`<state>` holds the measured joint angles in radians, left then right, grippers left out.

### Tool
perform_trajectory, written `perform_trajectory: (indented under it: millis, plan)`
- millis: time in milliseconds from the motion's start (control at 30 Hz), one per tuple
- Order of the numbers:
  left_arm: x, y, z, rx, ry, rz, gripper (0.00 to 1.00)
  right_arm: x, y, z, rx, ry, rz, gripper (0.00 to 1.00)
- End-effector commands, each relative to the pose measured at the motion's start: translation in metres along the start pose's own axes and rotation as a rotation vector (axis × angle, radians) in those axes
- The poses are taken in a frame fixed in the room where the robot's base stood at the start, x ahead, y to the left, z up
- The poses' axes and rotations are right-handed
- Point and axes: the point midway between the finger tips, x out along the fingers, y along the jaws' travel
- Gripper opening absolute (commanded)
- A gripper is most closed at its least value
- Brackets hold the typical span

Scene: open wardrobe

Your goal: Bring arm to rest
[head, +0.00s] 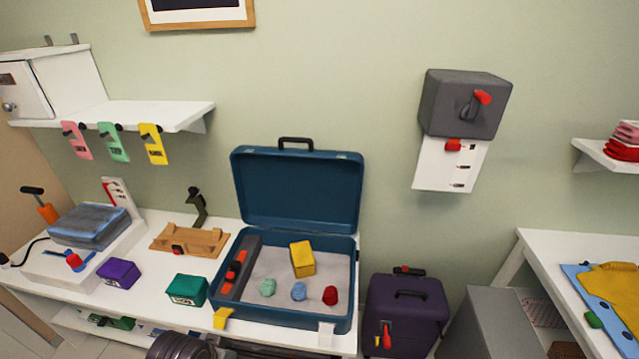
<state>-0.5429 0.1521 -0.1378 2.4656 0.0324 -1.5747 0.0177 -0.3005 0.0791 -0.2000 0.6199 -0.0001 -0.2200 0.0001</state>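Neither of my grippers can be made out in the head view. A dark ribbed round shape (181,346) is cut off by the bottom edge, in front of the left table; I cannot tell what it is. No object is seen held.
An open blue suitcase (297,190) stands on the left white table (150,222), with a yellow block (303,258) and small lumps inside. Purple (119,273) and green (187,290) boxes are left of it. A purple case (405,308) stands between this table and the right table (540,247).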

Motion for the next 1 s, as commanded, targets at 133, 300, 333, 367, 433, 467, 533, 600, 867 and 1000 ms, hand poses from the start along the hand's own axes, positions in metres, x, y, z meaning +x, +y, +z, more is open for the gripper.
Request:
perform_trajectory:
  millis: [133, 300, 333, 367, 433, 467, 533, 600, 867, 1000]
  plan:
    - [-0.001, -0.004, 0.011, -0.017, -0.018, -0.014, 0.00, 0.000, -0.002, -0.001, 0.001, 0.000, -0.002, 0.40]
    - [0.010, -0.006, 0.015, -0.019, -0.028, -0.020, 0.00, -0.001, -0.002, -0.001, 0.001, 0.001, -0.002, 0.40]
    - [0.012, -0.006, 0.015, -0.019, -0.029, -0.020, 0.00, -0.002, -0.002, -0.001, 0.001, 0.001, -0.002, 0.40]
    - [0.015, -0.006, 0.015, -0.019, -0.030, -0.019, 0.00, -0.002, -0.002, -0.001, 0.000, 0.001, -0.002, 0.40]
    - [0.022, -0.006, 0.015, -0.019, -0.033, -0.019, 0.00, -0.003, -0.002, -0.001, 0.000, 0.001, -0.002, 0.40]
    - [0.025, -0.006, 0.015, -0.019, -0.033, -0.018, 0.00, -0.003, -0.002, -0.001, 0.000, 0.001, -0.002, 0.40]
    - [0.033, -0.006, 0.016, -0.018, -0.036, -0.018, 0.00, -0.004, -0.001, -0.001, 0.000, 0.001, -0.002, 0.40]
    - [0.042, -0.005, 0.017, -0.018, -0.039, -0.017, 0.00, -0.004, -0.001, -0.001, 0.000, 0.001, -0.001, 0.40]
    - [0.088, -0.004, 0.027, -0.016, -0.057, -0.014, 0.00, -0.009, 0.001, -0.001, 0.000, 0.000, 0.001, 0.40]
    - [0.120, -0.003, 0.036, -0.014, -0.069, -0.011, 0.00, -0.013, 0.003, -0.001, -0.001, 0.000, 0.002, 0.40]
